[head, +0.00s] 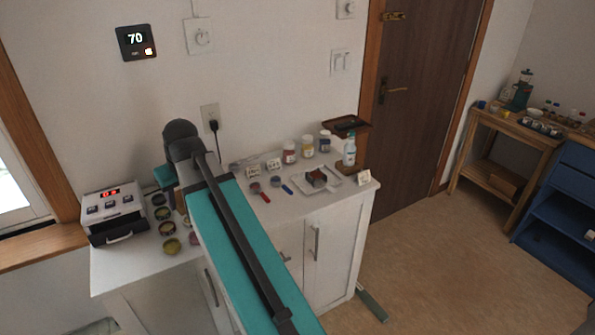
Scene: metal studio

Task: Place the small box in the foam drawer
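I cannot make out a clear small box. A small brown and dark item (316,179) lies on a white tray (333,187) on the right of the white cabinet top; it is too small to tell what it is. At the cabinet's left end stands a white unit (113,205) with a red display and a drawer-like front with a handle (120,238). Whether that is the foam drawer, and any foam inside, I cannot tell. My teal arm crosses the middle of the view toward the wall. My gripper is not visible; the arm's far end hides that area.
The cabinet (340,240) holds several round tins (171,246) beside the unit, white cards, jars (289,152) and a spray bottle (349,151) at the back. A brown door (420,100) is right of it. A wooden table (520,135) and blue shelf (562,205) stand further right.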

